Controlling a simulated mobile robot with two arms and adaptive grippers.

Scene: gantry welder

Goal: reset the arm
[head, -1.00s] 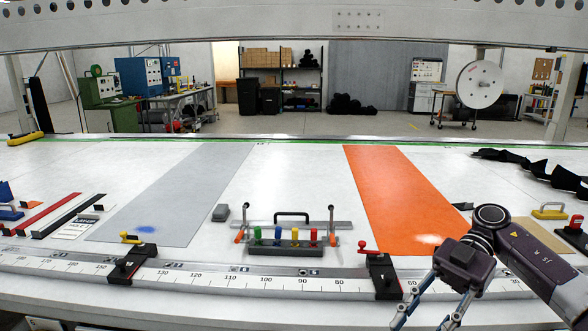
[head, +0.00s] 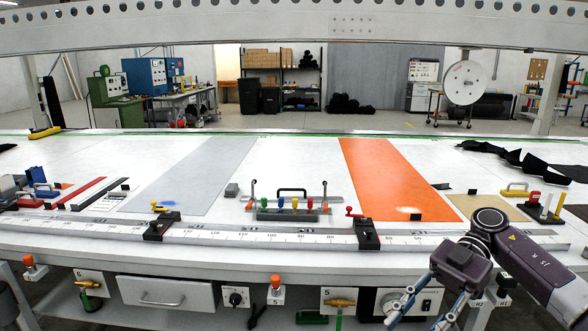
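My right arm comes in from the lower right, and its dark gripper (head: 415,321) hangs in front of the table's front edge. Its two fingers are spread apart and point down to the left, with nothing seen between them. The fingertips are close to the bottom edge of the picture. My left arm and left gripper are not in view.
The white table (head: 290,157) carries a grey strip (head: 195,175), an orange strip (head: 385,180), a rack of coloured handles (head: 290,210) and a ruler rail (head: 270,237) with two black stops. Below the front edge are a drawer (head: 165,297), knobs and valves.

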